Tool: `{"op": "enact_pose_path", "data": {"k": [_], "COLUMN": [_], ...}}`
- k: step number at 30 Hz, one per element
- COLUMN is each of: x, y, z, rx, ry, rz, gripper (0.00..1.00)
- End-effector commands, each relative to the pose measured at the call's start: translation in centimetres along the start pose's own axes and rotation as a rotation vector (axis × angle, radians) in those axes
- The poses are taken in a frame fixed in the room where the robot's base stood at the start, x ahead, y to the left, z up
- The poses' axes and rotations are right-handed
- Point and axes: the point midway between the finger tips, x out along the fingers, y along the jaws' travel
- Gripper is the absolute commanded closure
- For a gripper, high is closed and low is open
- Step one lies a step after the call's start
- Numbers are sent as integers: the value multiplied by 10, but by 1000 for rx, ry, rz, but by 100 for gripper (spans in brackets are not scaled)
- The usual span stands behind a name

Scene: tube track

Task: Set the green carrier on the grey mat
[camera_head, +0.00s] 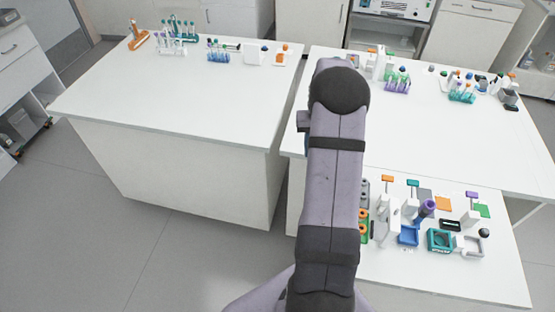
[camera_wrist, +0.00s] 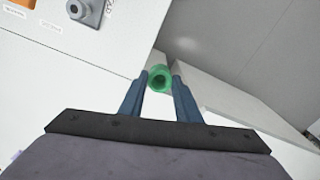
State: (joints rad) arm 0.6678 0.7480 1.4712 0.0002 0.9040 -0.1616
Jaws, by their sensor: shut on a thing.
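My gripper (camera_wrist: 160,80) is shut on the green carrier (camera_wrist: 160,74), which sits between the two blue fingertips in the wrist view. The carrier looks like a short green tube piece with a round dark opening facing the camera. It is held off the white table, near an edge with floor beyond. In the head view my arm hides the carrier and most of the gripper. A grey square that looks like the grey mat (camera_head: 425,194) lies on the near right table, partly covered by a purple-topped tube (camera_head: 427,208).
A blue tray (camera_head: 408,236), a teal square holder (camera_head: 440,240) and small signs stand close by. The near right table's front is clear. Tube racks stand along the back tables.

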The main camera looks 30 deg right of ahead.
Motion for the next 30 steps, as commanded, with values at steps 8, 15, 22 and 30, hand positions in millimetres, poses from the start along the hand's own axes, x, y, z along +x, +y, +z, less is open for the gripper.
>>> {"op": "enact_pose_path", "data": {"k": [8, 15, 22, 30], "x": [1, 1, 3, 4], "y": [128, 231, 312, 362], "z": [0, 27, 69, 106], "rx": [185, 329, 449, 528], "ry": [5, 9, 12, 13], "rz": [6, 13, 19, 23], "gripper": [84, 84, 84, 84]}}
